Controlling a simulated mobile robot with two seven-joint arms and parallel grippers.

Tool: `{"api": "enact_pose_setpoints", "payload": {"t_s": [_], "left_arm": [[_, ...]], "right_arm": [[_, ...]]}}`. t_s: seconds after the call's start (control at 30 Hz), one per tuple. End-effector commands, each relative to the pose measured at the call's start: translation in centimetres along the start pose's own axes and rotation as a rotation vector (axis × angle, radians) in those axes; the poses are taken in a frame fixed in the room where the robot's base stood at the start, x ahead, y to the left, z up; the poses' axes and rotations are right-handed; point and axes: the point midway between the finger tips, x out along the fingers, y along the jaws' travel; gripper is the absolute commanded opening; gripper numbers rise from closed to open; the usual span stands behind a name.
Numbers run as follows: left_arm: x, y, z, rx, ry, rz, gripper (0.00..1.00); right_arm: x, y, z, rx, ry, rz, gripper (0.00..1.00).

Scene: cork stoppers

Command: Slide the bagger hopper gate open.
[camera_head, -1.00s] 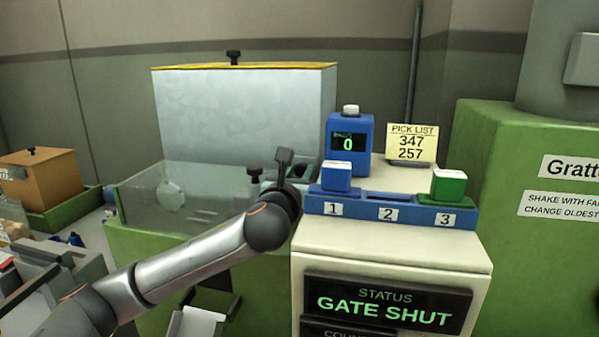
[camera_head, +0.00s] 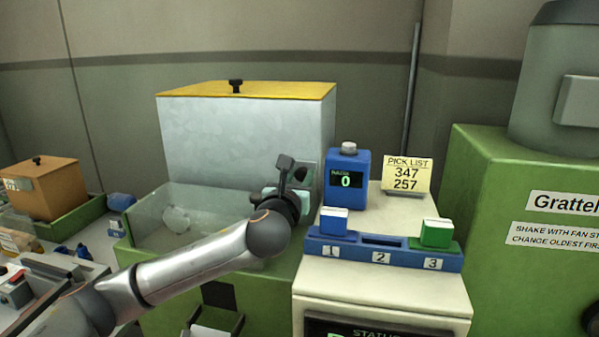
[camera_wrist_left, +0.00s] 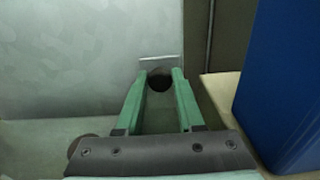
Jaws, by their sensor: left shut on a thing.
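The bagger hopper (camera_head: 245,135) is a grey metal box with a yellow lid, left of centre in the head view. My left gripper (camera_head: 285,194) is at its lower right front, its dark wrist part covering much of that spot. In the left wrist view, the green fingers of my left gripper (camera_wrist_left: 159,88) are closed about a dark round knob (camera_wrist_left: 159,82), just below a pale metal edge (camera_wrist_left: 161,60). Most of the gate is hidden. The status display (camera_head: 375,332) is cut off by the picture's bottom edge and its reading cannot be read. My right gripper is not in view.
A blue counter unit (camera_head: 347,185) showing 0 stands close right of my left gripper. A blue numbered rack (camera_head: 382,253) holds a blue block and a green block. A clear-walled tray (camera_head: 150,215) lies to the left, and a green machine (camera_head: 475,210) on the right.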

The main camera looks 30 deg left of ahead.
Motion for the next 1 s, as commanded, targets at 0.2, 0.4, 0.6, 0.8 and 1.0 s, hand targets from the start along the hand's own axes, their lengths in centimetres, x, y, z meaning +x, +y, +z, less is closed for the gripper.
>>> {"api": "enact_pose_setpoints", "payload": {"t_s": [0.2,0.4,0.6,0.8,1.0], "left_arm": [[0.0,0.1,0.8,-0.004,-0.018,0.000,0.00],[0.0,0.1,0.9,-0.004,-0.019,0.000,0.48],[0.0,0.1,0.6,-0.002,-0.013,0.000,0.65],[0.0,0.0,0.5,-0.002,-0.009,0.000,0.65],[-1.3,0.0,0.3,-0.001,-0.009,-0.001,0.65]], "right_arm": [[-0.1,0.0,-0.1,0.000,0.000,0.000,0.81],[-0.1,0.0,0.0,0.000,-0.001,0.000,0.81],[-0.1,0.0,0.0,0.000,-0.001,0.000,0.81],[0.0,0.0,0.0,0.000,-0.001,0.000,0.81],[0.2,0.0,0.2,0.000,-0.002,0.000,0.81]]}}
